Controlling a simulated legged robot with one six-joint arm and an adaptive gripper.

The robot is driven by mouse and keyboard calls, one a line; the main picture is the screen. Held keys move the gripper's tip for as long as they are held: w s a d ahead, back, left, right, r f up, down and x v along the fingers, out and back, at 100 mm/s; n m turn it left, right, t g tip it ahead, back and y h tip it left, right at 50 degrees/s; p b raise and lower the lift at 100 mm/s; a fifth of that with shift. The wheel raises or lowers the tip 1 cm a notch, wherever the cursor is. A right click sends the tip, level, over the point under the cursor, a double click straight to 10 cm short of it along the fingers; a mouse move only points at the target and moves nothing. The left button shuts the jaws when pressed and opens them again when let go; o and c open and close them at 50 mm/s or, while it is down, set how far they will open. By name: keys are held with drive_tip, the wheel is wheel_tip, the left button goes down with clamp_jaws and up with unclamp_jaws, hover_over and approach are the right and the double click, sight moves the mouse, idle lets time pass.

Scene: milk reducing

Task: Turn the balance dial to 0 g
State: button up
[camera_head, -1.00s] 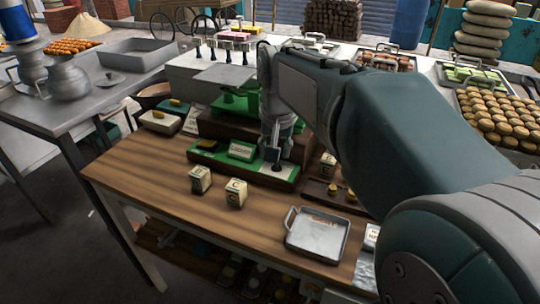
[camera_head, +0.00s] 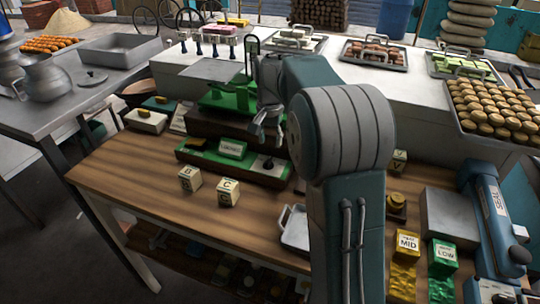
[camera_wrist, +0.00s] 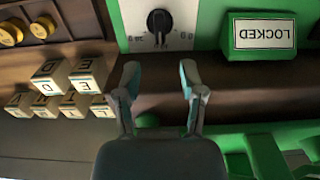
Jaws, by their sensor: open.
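The balance dial is a black round knob (camera_wrist: 159,22) on a pale plate with small printed marks, upside down in the wrist view; I cannot tell its exact setting. In the head view the dial (camera_head: 267,164) sits on the right part of the green balance base (camera_head: 205,158). A LOCKED sign (camera_wrist: 262,34) stands beside it, also seen in the head view (camera_head: 232,149). My gripper (camera_wrist: 159,72) is open and empty, its two fingertips spread below the dial in the wrist picture, apart from it. In the head view my gripper (camera_head: 265,128) hangs above the base.
Lettered cubes (camera_head: 190,179) stand on the wooden table in front of the balance; more cubes (camera_wrist: 48,78) and brass weights (camera_wrist: 42,26) show in the wrist view. A metal pan (camera_head: 295,228) is partly hidden by my arm. The front left tabletop is clear.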

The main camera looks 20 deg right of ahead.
sight(270, 157)
wheel_tip(270, 157, down, 5)
drive_tip(key=shift+a+r, duration=0.15)
drive_tip(key=shift+r, duration=0.05)
drive_tip(key=shift+f, duration=0.75)
clamp_jaws()
